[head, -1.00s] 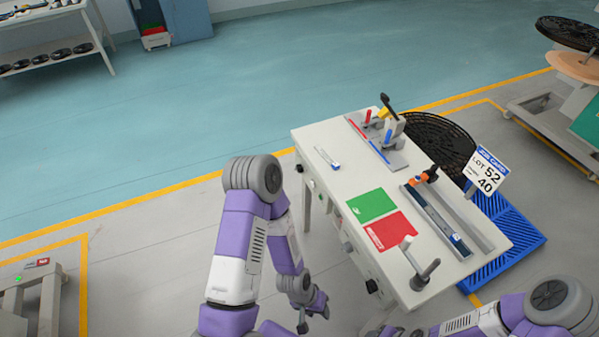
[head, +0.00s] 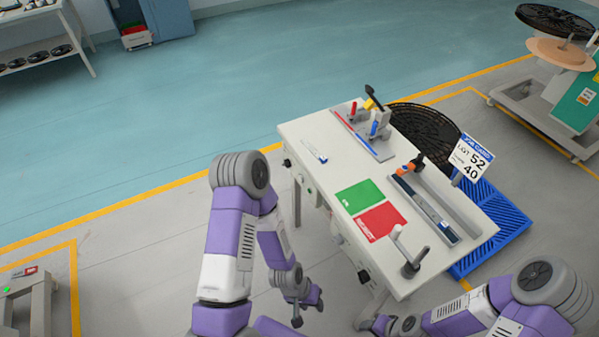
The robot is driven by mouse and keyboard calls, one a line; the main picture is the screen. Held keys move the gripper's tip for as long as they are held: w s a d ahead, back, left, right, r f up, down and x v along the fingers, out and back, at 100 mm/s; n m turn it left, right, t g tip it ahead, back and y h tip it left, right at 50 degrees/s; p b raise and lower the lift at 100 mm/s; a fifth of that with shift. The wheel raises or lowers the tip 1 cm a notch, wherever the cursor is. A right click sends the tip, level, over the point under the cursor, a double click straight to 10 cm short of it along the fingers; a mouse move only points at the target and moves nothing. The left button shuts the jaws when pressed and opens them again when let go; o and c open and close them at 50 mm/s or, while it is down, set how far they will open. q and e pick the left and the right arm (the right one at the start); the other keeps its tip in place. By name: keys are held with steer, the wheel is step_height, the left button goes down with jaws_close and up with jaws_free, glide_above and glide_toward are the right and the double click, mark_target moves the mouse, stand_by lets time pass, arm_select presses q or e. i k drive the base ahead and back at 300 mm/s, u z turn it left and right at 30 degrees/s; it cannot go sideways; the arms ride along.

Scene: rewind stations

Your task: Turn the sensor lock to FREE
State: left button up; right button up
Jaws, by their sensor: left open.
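A white workstation table (head: 318,135) stands right of centre. No part on it can be read as the sensor lock, and no FREE marking is legible. Small dark knobs (head: 287,162) sit on its near left side. A grey lever post (head: 410,262) stands at its front corner. A rail with an orange-and-black clamp (head: 410,167) runs along its right side. My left gripper (head: 309,304) is open and empty, low beside the table's near side, apart from it. My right gripper (head: 376,324) is partly at the bottom edge; its jaws are unclear.
Green (head: 358,195) and red (head: 381,222) pads lie on the table. A fixture with red, yellow and blue parts (head: 372,128) stands at its far end. A job card sign (head: 471,157), blue pallet (head: 495,226) and black reel (head: 425,133) are beyond. Floor to the left is open.

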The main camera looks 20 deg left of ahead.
mark_target(287, 162)
steer(key=u, duration=0.3)
steer(key=k, duration=0.35)
steer(key=u, duration=1.95)
steer(key=i, duration=1.25)
steer(key=z, duration=0.75)
steer(key=i, duration=0.55)
steer(key=z, duration=0.5)
